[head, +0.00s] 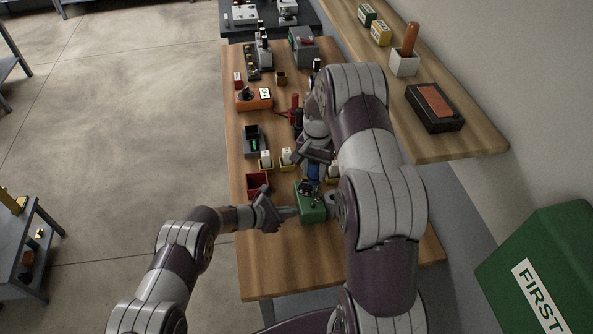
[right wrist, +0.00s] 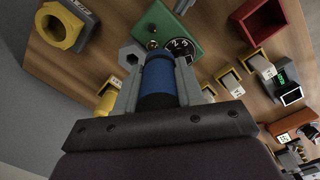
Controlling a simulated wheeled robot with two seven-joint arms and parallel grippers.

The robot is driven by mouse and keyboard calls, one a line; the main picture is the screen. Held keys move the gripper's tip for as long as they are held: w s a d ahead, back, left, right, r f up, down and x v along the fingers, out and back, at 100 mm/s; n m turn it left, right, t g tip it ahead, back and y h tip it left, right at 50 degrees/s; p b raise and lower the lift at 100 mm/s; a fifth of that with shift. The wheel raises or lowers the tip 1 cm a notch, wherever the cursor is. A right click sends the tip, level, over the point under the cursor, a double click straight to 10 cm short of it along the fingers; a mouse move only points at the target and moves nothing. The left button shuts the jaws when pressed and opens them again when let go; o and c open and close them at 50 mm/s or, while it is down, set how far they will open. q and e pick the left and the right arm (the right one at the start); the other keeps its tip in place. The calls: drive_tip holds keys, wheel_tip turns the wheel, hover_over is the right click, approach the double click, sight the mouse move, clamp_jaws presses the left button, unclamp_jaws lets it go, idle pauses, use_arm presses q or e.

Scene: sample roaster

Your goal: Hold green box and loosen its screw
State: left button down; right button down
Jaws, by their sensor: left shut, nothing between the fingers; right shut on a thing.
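The green box (head: 311,207) stands on the wooden bench near its front, with a dial and small fittings on top. It also shows in the right wrist view (right wrist: 185,20). My left gripper (head: 289,212) is shut and empty at the box's left side; whether it touches the box I cannot tell. My right gripper (head: 316,160) is shut on a blue cylindrical tool (right wrist: 158,78), which also shows in the head view (head: 314,173). The tool is close to the box's top fittings in the right wrist view. I cannot clearly make out the screw; the tool's far end is partly hidden.
A red open bin (head: 257,182) stands left of the box. Small yellow holders (head: 265,163) and a dark device (head: 252,140) lie beyond it. A shelf (head: 470,145) runs along the right. The bench's front (head: 275,270) is clear.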

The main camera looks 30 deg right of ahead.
drive_tip(key=w+a+n, duration=0.2)
drive_tip(key=a+n, duration=0.2)
drive_tip(key=n, duration=1)
drive_tip(key=w+a+n, duration=0.3)
drive_tip(key=a+n, duration=0.1)
drive_tip(key=n, duration=1)
drive_tip(key=shift+a+n+h, duration=0.25)
drive_tip(key=shift+n+h, duration=0.05)
drive_tip(key=shift+n, duration=0.1)
drive_tip(key=shift+f, duration=0.1)
drive_tip(key=shift+w+d+m, duration=0.2)
drive_tip(key=shift+d+m, duration=0.05)
drive_tip(key=shift+m, duration=0.55)
wheel_tip(320, 180, up, 2)
drive_tip(key=shift+r, duration=0.1)
